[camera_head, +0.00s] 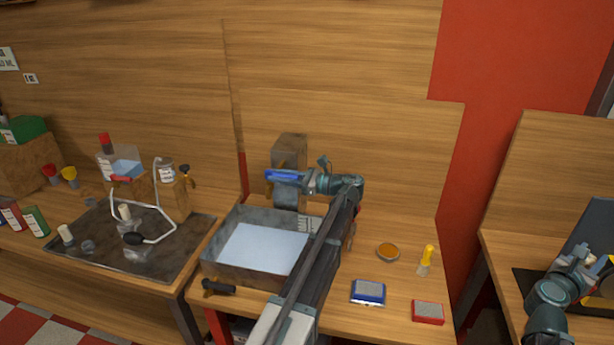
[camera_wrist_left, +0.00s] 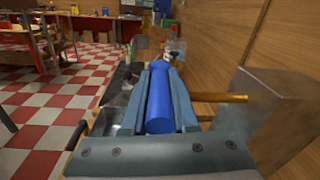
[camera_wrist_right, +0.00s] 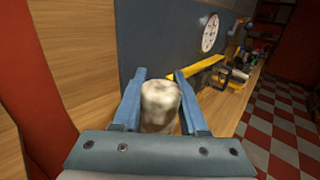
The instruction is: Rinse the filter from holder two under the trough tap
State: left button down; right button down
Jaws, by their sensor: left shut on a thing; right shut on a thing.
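The trough (camera_head: 212,272) is a grey metal basin holding pale water. Behind it stands a block-like post (camera_head: 291,146) with brass rods, seemingly the tap; it is at the right in the left wrist view (camera_wrist_left: 287,112). My left gripper (camera_head: 288,178) is shut on a blue cylinder (camera_wrist_left: 159,98), held above the trough's back edge, close to the brass rods. I cannot tell whether it touches them or whether this is the filter. My right gripper (camera_head: 587,257) is shut on a pale, mottled cylinder (camera_wrist_right: 160,102) by the dark panel at right. No running water is visible.
A dark tray (camera_head: 80,258) at left holds small pale cylinders and a wire frame. A brown dish (camera_head: 388,252), a yellow-topped bottle (camera_head: 426,260), a blue box (camera_head: 368,292) and a red box (camera_head: 428,311) sit right of the trough. A black-handled part (camera_head: 218,287) is at its front.

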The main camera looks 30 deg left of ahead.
pick_arm(q)
jog(key=shift+s+m+t, duration=0.5)
jog(key=shift+m+t, duration=0.3)
jog(key=shift+t, duration=0.4)
jog(key=shift+w+m+t, duration=0.15)
jog(key=shift+m+t, duration=0.35)
jog(key=shift+t, duration=0.2)
jog(key=c, duration=0.7)
grip_release()
jog(key=shift+d, duration=0.1)
jog(key=d, duration=1.2)
jog(key=shift+s, duration=0.25)
